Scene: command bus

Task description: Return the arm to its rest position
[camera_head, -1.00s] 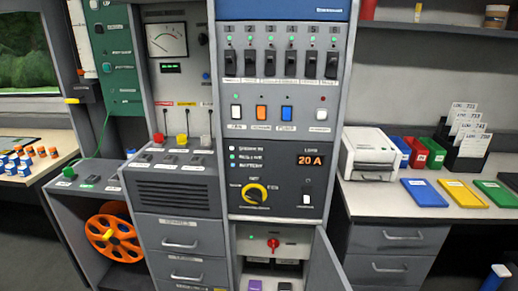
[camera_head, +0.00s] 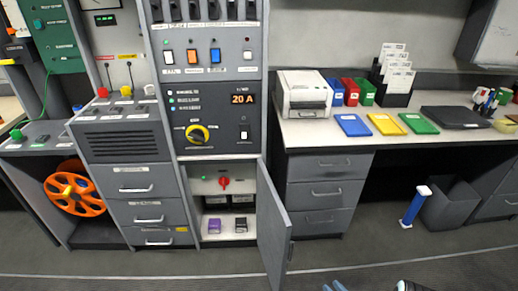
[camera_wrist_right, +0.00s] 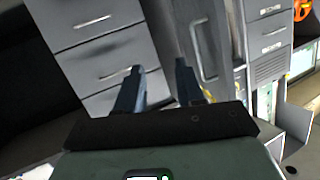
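My right gripper (camera_head: 335,286) just shows at the bottom edge of the head view, with its two blue fingertips a little apart. In the right wrist view the two dark blue fingers (camera_wrist_right: 157,72) stand apart with nothing between them, so it is open and empty. Most of the right arm is out of the head view. My left gripper and left arm are not in view.
The grey panel cabinet's lower door (camera_head: 273,225) stands open, its compartment holding a purple item (camera_head: 214,225). A drawer unit (camera_head: 322,190) stands under the desk (camera_head: 300,133). A blue-and-white upright object (camera_head: 415,205) and grey bin (camera_head: 452,205) stand right. The front floor is clear.

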